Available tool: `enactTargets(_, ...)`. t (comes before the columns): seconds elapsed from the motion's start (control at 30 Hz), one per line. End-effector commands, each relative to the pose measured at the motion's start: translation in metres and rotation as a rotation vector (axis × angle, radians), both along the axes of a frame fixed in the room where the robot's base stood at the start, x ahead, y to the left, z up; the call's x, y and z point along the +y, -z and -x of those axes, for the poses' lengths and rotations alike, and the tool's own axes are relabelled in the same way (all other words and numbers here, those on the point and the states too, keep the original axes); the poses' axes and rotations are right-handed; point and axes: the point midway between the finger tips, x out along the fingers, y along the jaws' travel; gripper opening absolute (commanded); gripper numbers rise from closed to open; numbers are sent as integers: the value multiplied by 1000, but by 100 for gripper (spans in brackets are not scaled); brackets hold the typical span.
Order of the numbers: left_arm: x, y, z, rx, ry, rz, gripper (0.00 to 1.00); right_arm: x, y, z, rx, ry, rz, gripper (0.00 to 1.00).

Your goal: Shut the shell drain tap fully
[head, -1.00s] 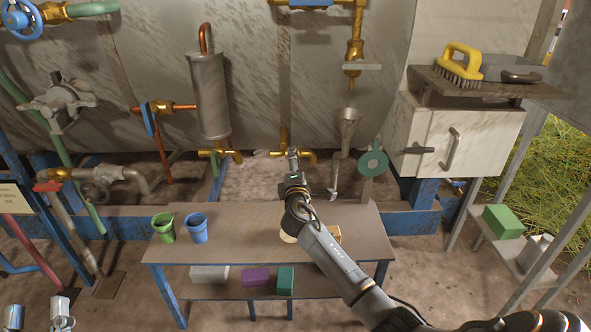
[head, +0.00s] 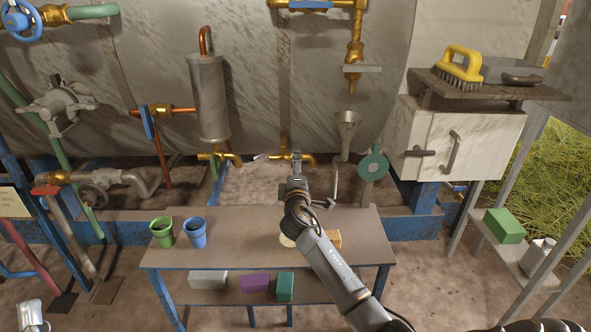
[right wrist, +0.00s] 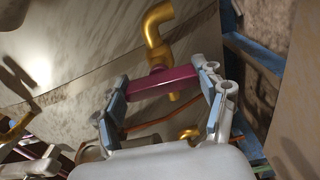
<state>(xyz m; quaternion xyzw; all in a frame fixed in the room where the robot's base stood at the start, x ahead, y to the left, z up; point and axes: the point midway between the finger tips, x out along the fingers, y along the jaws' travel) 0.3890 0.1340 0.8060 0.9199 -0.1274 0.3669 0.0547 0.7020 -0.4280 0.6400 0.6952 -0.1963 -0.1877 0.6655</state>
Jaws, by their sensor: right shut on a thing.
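The brass drain tap (head: 308,156) sits low on the big grey shell, above the back of the work table. My right gripper (head: 297,158) is at this tap and partly hides it in the head view. In the right wrist view the tap's brass body (right wrist: 155,42) rises behind a magenta handle (right wrist: 165,82). The handle lies crosswise between the blue-padded fingers of my right gripper (right wrist: 164,98), which is shut on it. Only a grey-white tip of my left gripper (head: 30,315) shows at the bottom left; its jaws cannot be judged.
A second brass tap (head: 218,157) is to the left, under the grey cylinder (head: 209,98). A funnel (head: 347,125) and a teal round flange (head: 373,163) are close on the right. The table (head: 250,250) holds a green cup (head: 162,232) and a blue cup (head: 196,232).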

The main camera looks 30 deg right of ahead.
Motion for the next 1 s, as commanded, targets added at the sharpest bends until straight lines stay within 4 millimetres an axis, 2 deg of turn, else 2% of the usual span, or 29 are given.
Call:
enactTargets(0.03,0,0,0,0,0,0,40,0,0,0,-2,0,-5,77)
enactTargets(0.1,0,0,0,0,0,0,40,0,0,0,-1,0,-4,91)
enactTargets(0.13,0,0,0,0,0,0,40,0,0,0,-1,0,-4,94)
enactTargets(0.57,0,1,-1,5,0,0,40,3,1,3,1,-1,0,94)
enactTargets(0.77,0,1,0,4,0,0,40,16,1,26,0,-2,-2,94)
enactTargets(1.0,0,1,0,3,0,-1,40,43,1,68,1,-2,-2,94)
